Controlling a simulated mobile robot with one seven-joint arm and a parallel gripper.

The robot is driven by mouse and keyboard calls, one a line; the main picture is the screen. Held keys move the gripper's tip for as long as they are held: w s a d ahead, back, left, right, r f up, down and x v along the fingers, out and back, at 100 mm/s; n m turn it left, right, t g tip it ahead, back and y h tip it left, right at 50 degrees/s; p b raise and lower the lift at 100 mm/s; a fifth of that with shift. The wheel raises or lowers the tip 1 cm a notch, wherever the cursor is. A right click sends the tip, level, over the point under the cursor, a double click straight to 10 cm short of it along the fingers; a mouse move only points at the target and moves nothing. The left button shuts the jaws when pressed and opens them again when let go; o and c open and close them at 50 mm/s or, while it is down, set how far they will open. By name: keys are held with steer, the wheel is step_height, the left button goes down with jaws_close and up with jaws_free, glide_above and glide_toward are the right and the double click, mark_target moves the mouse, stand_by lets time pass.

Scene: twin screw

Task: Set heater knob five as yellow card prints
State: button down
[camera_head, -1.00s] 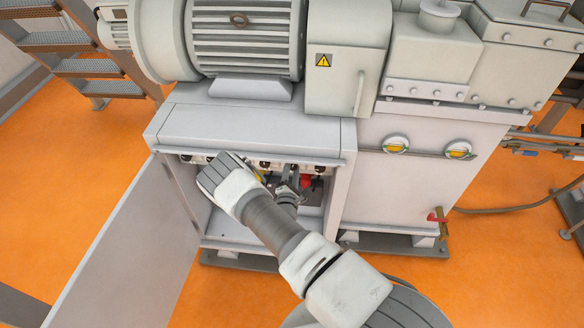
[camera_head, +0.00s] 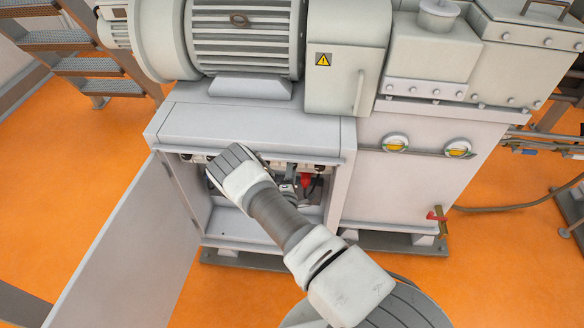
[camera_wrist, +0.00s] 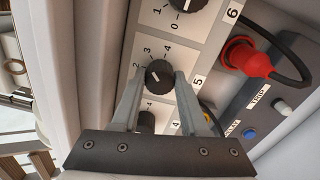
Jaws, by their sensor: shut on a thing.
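Heater knob five (camera_wrist: 154,67) is a black round knob on a white scale plate marked 5 in the wrist view. The scale numbers 2, 3 and 4 show around it. A pale pointer mark shows on its face, seemingly towards the 2 side. My gripper (camera_wrist: 160,76) has one finger on each side of this knob and is shut on it. In the head view my wrist hides the fingers and the knob. No yellow card can be made out. A small yellow patch (camera_wrist: 207,116) shows beside the right finger, too little to identify.
A knob marked 6 (camera_wrist: 187,5) is above and another knob (camera_wrist: 147,121) below, close to the fingers. A red plug (camera_wrist: 246,58) with a black cable and a blue button (camera_wrist: 249,133) are at the right. The open cabinet door (camera_head: 125,250) stands left.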

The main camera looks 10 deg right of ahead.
steer(key=shift+c, duration=2.1)
jaws_free()
steer(key=shift+s, duration=0.1)
steer(key=v, duration=1.7)
steer(key=shift+r, duration=0.1)
